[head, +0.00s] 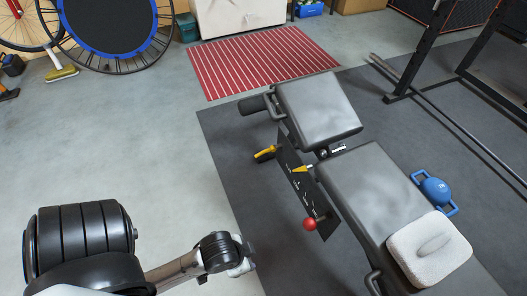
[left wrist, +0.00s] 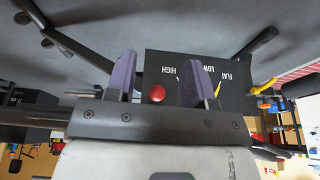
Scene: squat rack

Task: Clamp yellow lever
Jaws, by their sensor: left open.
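A weight bench (head: 372,187) with grey pads carries a black side plate (head: 305,190). Two yellow handles show on it: one (head: 266,152) sticks out to the left, and a smaller one (head: 300,169) lies against the plate's top. In the left wrist view, one yellow handle (left wrist: 263,87) is at the right, outside the fingers, and a smaller yellow piece (left wrist: 218,89) shows just beyond the right finger. A red ball knob (head: 310,224) appears between my purple fingertips in that view (left wrist: 157,93). My left gripper (left wrist: 158,72) is open and touches neither handle. My right gripper is out of view.
A white towel (head: 430,250) lies on the bench's near pad. A barbell (head: 455,122) and rack (head: 425,50) are at the right. The floor left of the bench is clear.

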